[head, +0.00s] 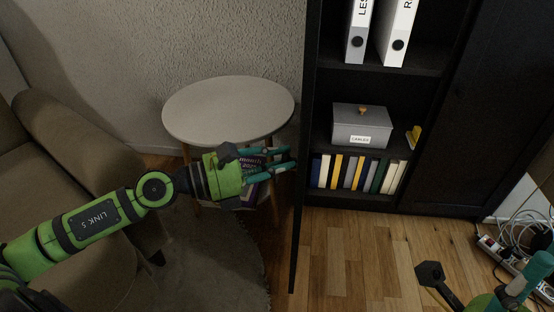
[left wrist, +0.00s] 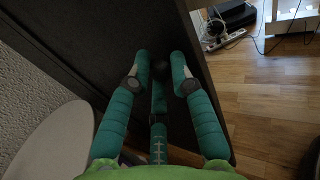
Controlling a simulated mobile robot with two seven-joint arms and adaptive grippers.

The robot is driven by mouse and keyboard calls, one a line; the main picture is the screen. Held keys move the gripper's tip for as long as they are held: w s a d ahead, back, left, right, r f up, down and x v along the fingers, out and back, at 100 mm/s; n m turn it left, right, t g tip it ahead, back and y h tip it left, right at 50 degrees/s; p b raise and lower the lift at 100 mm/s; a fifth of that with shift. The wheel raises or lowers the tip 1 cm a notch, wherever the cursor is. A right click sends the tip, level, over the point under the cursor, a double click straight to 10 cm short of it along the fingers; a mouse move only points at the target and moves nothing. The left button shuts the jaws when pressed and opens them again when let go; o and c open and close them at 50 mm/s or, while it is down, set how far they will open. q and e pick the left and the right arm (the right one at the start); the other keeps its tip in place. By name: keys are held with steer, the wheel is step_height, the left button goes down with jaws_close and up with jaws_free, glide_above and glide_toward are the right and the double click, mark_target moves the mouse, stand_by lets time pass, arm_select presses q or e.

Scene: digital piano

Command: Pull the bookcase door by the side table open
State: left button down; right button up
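The bookcase door (head: 299,200) is a dark panel beside the round side table (head: 228,108). In the head view it stands nearly edge-on, swung out from the bookcase (head: 375,72), whose shelves show. My left gripper (head: 285,160) is on the door's table side, its teal fingers spread and pointing at the panel. In the left wrist view the fingers (left wrist: 160,68) spread around a small dark round knob (left wrist: 160,70) on the door face (left wrist: 90,45); contact is unclear. My right gripper (head: 487,268) is at the lower right, fingers apart, empty and partly cut off.
The shelves hold white binders (head: 377,30), a grey box (head: 360,125) and a row of books (head: 355,173). A brown sofa (head: 75,165) is at the left. Cables and a power strip (head: 510,255) lie at the right. Wooden floor (head: 370,245) in front of the shelves is clear.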

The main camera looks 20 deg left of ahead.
arm_select(q)
steer(key=c, duration=1.1)
jaws_free()
steer(key=shift+w+a+r+t, duration=0.3)
steer(key=shift+w+a+r, duration=0.1)
steer(key=shift+w+a, duration=0.1)
steer(key=shift+d+f, duration=0.1)
steer(key=shift+f, duration=0.05)
steer(key=shift+s+f, duration=0.15)
steer(key=shift+s, duration=0.05)
steer(key=v, duration=1.2)
steer(key=shift+r, duration=0.25)
steer(key=shift+w, duration=0.15)
